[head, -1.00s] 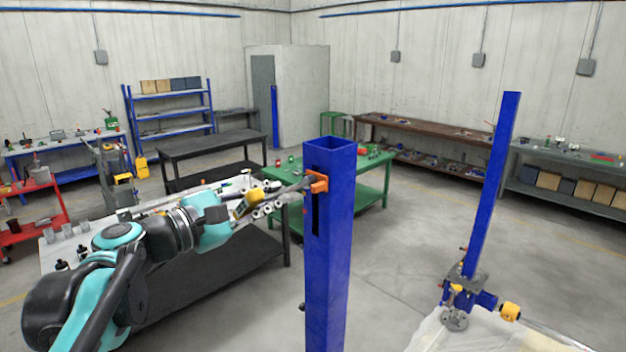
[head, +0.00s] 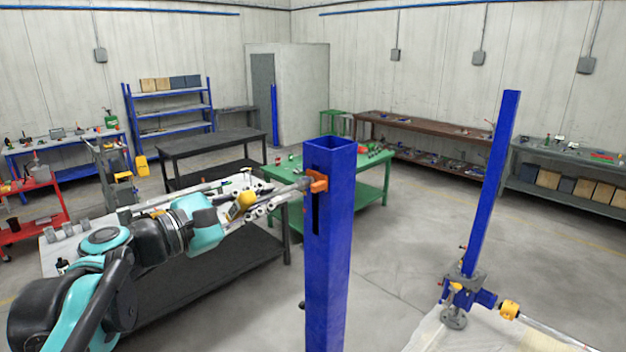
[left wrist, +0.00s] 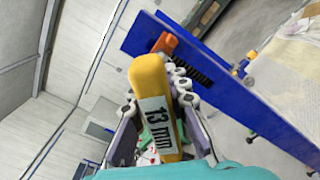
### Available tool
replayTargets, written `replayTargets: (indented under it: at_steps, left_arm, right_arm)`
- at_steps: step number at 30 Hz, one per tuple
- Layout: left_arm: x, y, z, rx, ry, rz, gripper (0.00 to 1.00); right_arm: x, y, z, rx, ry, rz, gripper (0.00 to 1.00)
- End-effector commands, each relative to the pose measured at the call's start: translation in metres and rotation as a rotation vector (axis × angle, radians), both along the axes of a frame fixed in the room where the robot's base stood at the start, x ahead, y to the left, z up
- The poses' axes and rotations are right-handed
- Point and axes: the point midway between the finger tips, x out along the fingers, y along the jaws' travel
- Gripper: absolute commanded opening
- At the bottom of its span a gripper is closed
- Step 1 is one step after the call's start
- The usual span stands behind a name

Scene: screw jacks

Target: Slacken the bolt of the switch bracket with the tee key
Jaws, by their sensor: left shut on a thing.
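The tee key has a yellow handle marked "13 mm" (left wrist: 157,108) in the left wrist view, and the handle also shows in the head view (head: 242,205). My left gripper (head: 266,204) is shut on the tee key. A grey shaft reaches from the gripper toward the orange switch bracket (head: 318,183) high on the blue column (head: 329,260). The bracket also shows in the left wrist view (left wrist: 165,44), just beyond the handle. The bolt is hidden, so I cannot tell whether the key sits on it. My right gripper is not in view.
A slot runs down the blue column below the bracket. A second blue column (head: 490,185) stands at the right on a screw jack (head: 462,292). A light-topped bench with cups and tools lies beneath my left arm. A green table (head: 372,180) stands behind the column.

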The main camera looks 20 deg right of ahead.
Motion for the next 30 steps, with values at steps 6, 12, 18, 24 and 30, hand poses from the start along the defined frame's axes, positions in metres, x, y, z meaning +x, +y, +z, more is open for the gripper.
replayTargets:
  at_steps: [6, 12, 18, 24, 30]
  left_arm:
    - [-0.003, 0.009, 0.001, -0.001, 0.0, 0.002, 0.0]
    - [-0.012, 0.037, 0.001, -0.001, 0.0, 0.004, 0.0]
    - [-0.021, 0.06, 0.001, -0.001, 0.0, 0.002, 0.0]
    - [-0.024, 0.066, 0.0, -0.001, 0.0, 0.001, 0.0]
    - [-0.024, 0.066, 0.0, 0.0, 0.0, 0.0, 0.0]
  right_arm:
    - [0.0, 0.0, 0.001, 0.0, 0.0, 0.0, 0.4]
    - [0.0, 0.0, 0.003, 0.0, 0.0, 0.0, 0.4]
    - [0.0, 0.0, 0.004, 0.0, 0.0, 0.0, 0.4]
    - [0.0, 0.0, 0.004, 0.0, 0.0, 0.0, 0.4]
    - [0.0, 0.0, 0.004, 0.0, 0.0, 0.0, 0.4]
